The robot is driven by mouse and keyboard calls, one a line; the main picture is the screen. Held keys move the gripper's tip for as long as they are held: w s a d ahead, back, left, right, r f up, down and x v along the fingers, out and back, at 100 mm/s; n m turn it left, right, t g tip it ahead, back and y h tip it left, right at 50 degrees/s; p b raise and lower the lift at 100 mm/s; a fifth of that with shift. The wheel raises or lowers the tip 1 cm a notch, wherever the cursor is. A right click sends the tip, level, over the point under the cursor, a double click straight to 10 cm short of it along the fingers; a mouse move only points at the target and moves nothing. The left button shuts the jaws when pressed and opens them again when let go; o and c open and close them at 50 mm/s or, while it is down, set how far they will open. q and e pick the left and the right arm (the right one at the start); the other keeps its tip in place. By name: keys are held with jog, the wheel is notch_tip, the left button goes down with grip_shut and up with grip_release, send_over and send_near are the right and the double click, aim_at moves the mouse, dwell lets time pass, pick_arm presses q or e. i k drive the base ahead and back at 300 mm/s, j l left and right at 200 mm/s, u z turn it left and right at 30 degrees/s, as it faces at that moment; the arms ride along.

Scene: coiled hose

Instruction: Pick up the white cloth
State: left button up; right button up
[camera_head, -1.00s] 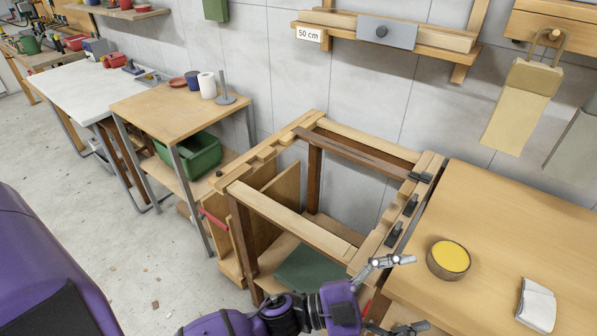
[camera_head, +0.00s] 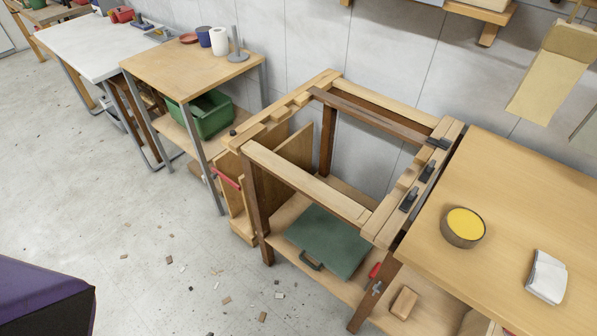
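The white cloth (camera_head: 546,276) lies folded on the wooden table (camera_head: 490,190) at the right of the head view. It is to the right of a round tin with yellow contents (camera_head: 463,227), apart from it. Neither of my grippers is in view now. A purple part of my own body shows at the lower left.
An open wooden frame (camera_head: 300,183) stands left of the table, with black clamps (camera_head: 409,199) on its right rail. A green case (camera_head: 328,241) lies on its lower shelf. A smaller wooden table (camera_head: 190,72) is farther left. Scraps litter the floor.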

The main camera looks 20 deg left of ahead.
aim_at(547, 279)
jog(key=l+z, duration=0.1)
jog(key=z, duration=0.75)
